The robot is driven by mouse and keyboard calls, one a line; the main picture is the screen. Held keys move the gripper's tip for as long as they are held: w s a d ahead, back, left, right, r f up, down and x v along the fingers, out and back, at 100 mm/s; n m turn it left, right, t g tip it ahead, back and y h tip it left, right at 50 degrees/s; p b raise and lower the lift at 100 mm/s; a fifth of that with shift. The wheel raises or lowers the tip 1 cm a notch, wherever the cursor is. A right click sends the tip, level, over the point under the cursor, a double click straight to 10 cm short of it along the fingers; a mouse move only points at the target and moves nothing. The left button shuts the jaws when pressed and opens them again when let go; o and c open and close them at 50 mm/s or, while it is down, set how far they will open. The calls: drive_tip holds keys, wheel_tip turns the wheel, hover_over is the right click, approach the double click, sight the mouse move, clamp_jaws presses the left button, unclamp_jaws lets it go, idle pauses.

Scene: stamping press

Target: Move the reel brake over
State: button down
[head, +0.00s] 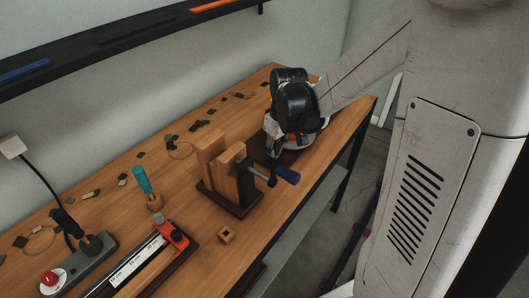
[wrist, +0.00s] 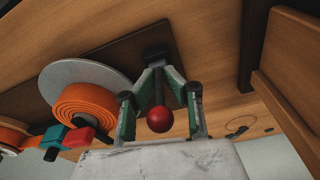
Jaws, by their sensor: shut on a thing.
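The reel brake shows in the wrist view as a dark lever with a red ball knob (wrist: 160,119); its shaft rises from a dark block on a dark base board. My gripper (wrist: 160,76) is shut on the lever's shaft, with the ball between its fingers on the camera side. The reel (wrist: 85,105), orange strip wound against a grey disc, is left of the gripper. In the head view my gripper (head: 274,142) is low over the far right of the bench, behind a wooden fixture. The brake and reel are hidden there.
A wooden block fixture (head: 212,155) with a blue-handled lever (head: 286,175) stands close in front of my gripper. A teal-handled tool (head: 142,180), a red-ended rail (head: 172,235) and a red-button box (head: 50,278) are farther left. Small scraps lie along the wall side.

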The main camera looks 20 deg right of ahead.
drive_tip(key=c, duration=1.8)
unclamp_jaws()
drive_tip(key=shift+c, duration=0.2)
wheel_tip(320, 180, up, 12)
drive_tip(key=s, duration=0.1)
drive_tip(key=shift+s+d, duration=0.3)
drive_tip(key=shift+s, duration=0.1)
drive_tip(key=shift+d, duration=0.1)
